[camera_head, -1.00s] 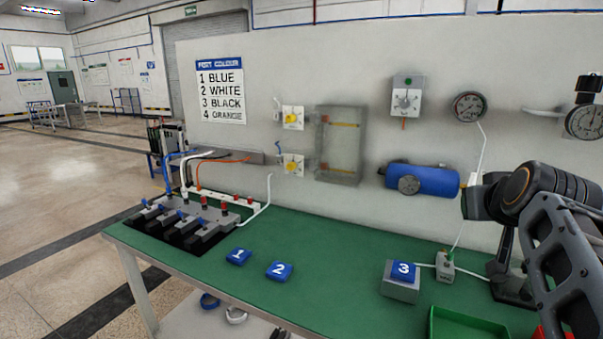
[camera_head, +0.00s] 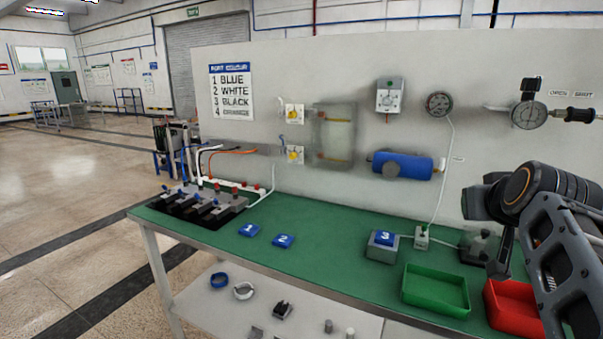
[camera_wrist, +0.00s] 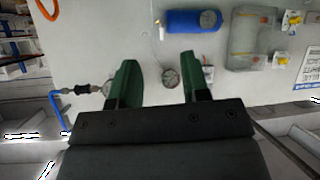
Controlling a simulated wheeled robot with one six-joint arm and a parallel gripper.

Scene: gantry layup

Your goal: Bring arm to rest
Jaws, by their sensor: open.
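My arm is raised and folded at the right of the head view, in front of the red tray and the bench's right part. In the wrist view my gripper (camera_wrist: 158,85) shows two dark green fingers standing well apart, with nothing between them except the distant wall panel and a round gauge (camera_wrist: 170,78). The gripper is open and empty, clear of the bench and panel. Its fingertips are hard to make out in the head view.
The green bench (camera_head: 330,243) carries a valve block (camera_head: 200,205), blue tags 1 (camera_head: 249,230) and 2 (camera_head: 283,241), tag 3 (camera_head: 385,238) on a grey block, a green tray (camera_head: 436,290) and a red tray (camera_head: 512,305). A blue cylinder (camera_head: 402,165) hangs on the panel. Open floor lies left.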

